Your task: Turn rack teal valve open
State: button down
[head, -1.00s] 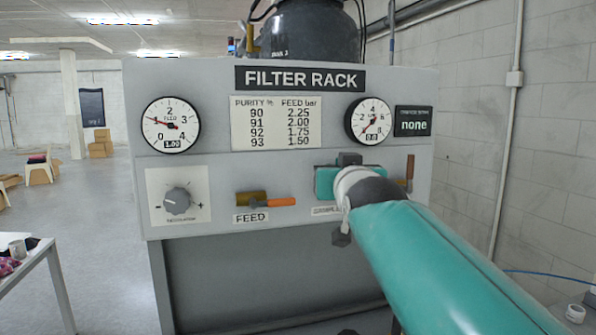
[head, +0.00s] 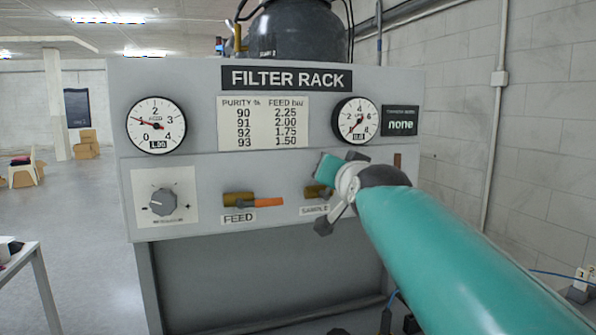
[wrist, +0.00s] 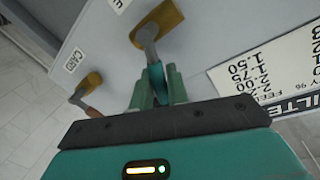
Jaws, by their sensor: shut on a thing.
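The brass sample valve (head: 315,191) sits on the filter rack's front panel, above the label SAMPLE, right of the feed valve. In the wrist view, its brass body (wrist: 160,22) is at the top, with a grey stem leading to a teal handle (wrist: 155,75). My gripper (wrist: 158,86) is shut on that teal handle, one finger on each side. In the head view, my wrist and the tilted gripper housing cover the handle, so its angle to the panel is hard to tell there.
The feed valve (head: 240,201) has an orange handle lying sideways. Another valve with a brown handle (head: 397,162) is right of my wrist, and its brass body (wrist: 90,82) shows in the wrist view. A regulator knob (head: 162,202) is at left. Two gauges (head: 156,125) (head: 357,121) are above.

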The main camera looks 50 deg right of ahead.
jog(key=shift+s+d+f+m+t+y, duration=0.2)
jog(key=shift+d+f+m+y, duration=0.4)
jog(key=shift+m, duration=1.2)
jog(key=shift+s+d+f+m+t+y, duration=0.1)
jog(key=shift+s+d+f+m+y, duration=0.25)
jog(key=shift+f+m, duration=1.05)
jog(key=shift+s+d+f+m+t+y, duration=0.15)
jog(key=shift+d+f+m+y, duration=0.3)
jog(key=shift+m, duration=1.75)
jog(key=shift+a+r+y, duration=0.1)
jog(key=shift+a+y, duration=0.05)
jog(key=shift+y, duration=0.15)
jog(key=c, duration=1.4)
grip_release()
jog(key=v, duration=1.3)
jog(key=shift+s+a, duration=0.3)
jog(key=shift+r, duration=0.1)
